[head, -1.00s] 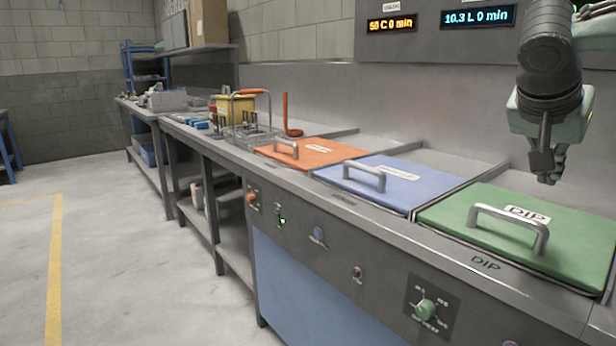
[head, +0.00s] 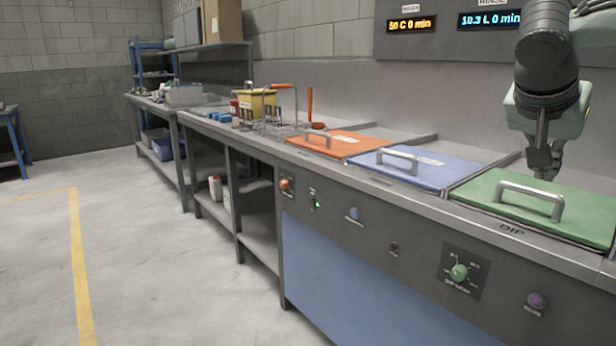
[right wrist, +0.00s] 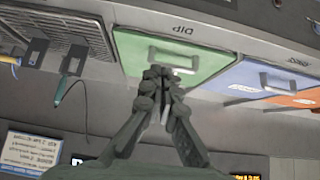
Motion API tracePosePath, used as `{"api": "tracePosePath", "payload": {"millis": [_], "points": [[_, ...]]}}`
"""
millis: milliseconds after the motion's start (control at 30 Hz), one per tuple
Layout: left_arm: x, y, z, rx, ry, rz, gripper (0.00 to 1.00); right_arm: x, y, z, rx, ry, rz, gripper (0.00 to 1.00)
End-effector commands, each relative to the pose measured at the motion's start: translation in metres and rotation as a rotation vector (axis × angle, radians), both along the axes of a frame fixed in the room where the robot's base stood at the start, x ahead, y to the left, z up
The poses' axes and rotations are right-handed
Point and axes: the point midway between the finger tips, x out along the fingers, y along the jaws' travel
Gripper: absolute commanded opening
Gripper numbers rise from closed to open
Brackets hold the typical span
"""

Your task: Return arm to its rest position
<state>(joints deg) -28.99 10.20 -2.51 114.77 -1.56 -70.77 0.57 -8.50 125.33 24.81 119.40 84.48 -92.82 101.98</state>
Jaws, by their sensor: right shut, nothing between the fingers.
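My right gripper (head: 543,166) hangs in the upper right of the head view, pointing down. It is shut and empty, above the back part of the green DIP lid (head: 582,212). In the right wrist view my right gripper (right wrist: 160,75) shows with its fingertips together, in front of the green lid (right wrist: 205,62). The lid's metal handle (head: 528,197) lies apart from the fingers. My left gripper is not in view.
A blue lid (head: 440,174) and an orange lid (head: 345,147) lie shut on the counter left of the green one. A wire basket (head: 285,118) and yellow container (head: 257,103) stand farther left. The floor (head: 150,260) at left is clear.

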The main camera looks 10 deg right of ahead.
Motion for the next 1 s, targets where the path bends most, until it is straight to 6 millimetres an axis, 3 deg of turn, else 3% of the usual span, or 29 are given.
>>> {"api": "tracePosePath", "payload": {"millis": [367,533,667,800,1000], "points": [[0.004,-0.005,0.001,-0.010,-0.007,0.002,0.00,-0.012,-0.010,-0.078,0.331,0.000,-0.050,0.00],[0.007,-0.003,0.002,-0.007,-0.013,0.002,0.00,-0.020,-0.002,-0.132,0.561,0.002,-0.084,0.00],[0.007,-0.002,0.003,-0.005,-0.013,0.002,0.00,-0.027,0.019,-0.183,0.792,0.000,-0.118,0.00],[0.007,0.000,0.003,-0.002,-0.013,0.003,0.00,-0.034,0.054,-0.230,1.039,0.000,-0.154,0.00],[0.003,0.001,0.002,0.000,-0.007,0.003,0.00,-0.040,0.100,-0.267,1.289,0.000,-0.192,0.00]]}}
